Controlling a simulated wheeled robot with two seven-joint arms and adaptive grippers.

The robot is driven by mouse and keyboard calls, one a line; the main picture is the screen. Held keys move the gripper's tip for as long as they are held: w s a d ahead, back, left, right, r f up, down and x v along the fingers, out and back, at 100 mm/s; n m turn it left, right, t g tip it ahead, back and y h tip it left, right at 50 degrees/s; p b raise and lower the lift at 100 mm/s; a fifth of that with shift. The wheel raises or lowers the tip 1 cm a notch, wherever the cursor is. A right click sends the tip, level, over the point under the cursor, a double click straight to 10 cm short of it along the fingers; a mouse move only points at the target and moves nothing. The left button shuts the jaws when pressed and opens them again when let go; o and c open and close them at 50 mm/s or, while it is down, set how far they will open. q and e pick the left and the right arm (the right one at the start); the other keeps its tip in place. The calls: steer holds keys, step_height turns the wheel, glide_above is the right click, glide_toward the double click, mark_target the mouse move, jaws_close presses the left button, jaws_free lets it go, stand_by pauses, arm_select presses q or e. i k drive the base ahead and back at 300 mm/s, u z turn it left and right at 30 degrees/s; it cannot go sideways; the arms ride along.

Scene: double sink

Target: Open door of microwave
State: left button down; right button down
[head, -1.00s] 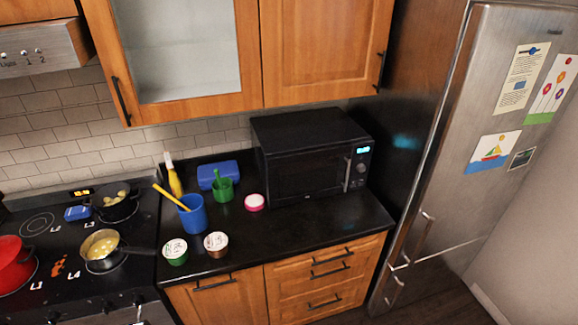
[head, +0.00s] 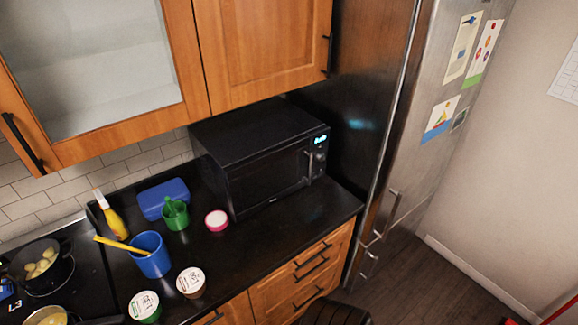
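The black microwave (head: 262,160) stands on the dark counter under the wooden wall cabinets, against the side of the fridge. Its door (head: 270,184) is closed and faces the front right. A vertical handle (head: 308,164) is at the door's right edge, beside the control panel (head: 319,153) with a lit blue display. Neither of my grippers can be made out in the head view. A dark ribbed shape at the bottom edge may be part of my arm.
The counter in front of the microwave is clear. The steel fridge (head: 420,130) stands to the right.

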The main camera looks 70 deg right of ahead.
mark_target(254, 184)
steer(key=z, duration=0.45)
steer(key=i, duration=0.75)
steer(key=z, duration=0.7)
